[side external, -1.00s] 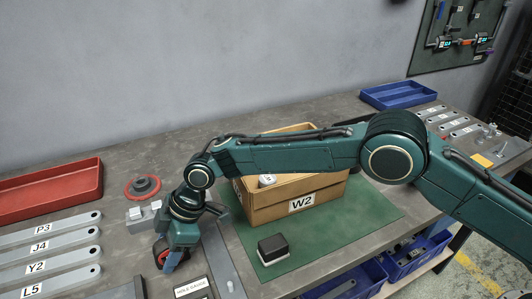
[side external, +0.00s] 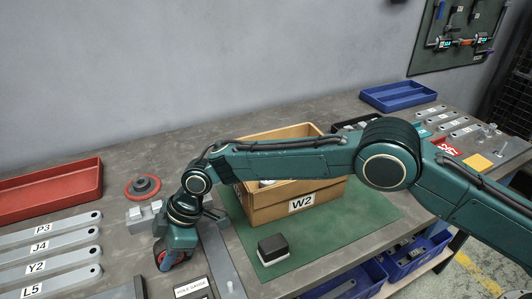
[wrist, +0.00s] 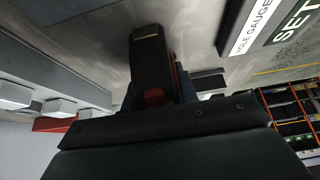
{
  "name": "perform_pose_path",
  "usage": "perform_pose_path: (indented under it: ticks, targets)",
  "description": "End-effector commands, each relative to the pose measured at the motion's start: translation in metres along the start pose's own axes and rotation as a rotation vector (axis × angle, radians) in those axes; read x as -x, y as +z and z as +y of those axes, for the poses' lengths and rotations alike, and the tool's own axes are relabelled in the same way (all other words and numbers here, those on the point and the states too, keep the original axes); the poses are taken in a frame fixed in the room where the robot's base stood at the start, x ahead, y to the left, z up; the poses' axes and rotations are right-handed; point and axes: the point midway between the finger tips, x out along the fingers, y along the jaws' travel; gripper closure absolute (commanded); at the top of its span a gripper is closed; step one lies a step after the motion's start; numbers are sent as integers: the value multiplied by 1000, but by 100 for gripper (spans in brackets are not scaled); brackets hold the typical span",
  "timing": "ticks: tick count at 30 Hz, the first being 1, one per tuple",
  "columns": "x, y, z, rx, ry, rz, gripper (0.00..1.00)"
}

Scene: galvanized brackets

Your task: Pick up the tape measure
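The tape measure is a dark case with red parts (side external: 179,258). In the side external view it is at my gripper (side external: 172,256), low over the bench at the front left, and is partly covered by a finger. In the wrist view the tape measure (wrist: 150,62) stands upright, black with a yellow line near its top and red at its side and base. Dark blue fingers of my gripper show close on both sides of its lower part. I cannot tell whether they press on it or whether it touches the bench.
A wooden box marked W2 (side external: 267,212) and a small black-and-white block (side external: 273,248) sit on the green mat (side external: 375,218). A grey slotted block (side external: 140,218) and a red-rimmed round part (side external: 143,187) are behind my gripper. Labelled bars (side external: 50,247) lie left, near a red tray (side external: 50,190).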

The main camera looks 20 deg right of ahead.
Motion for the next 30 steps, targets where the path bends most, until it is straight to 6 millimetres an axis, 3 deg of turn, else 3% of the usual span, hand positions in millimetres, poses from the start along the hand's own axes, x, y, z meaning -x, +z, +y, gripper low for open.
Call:
perform_pose_path:
  ticks: [14,30]
  targets:
    - [10,-7,1,2,2,2,100]
    - [75,-44,1,2,2,3,100]
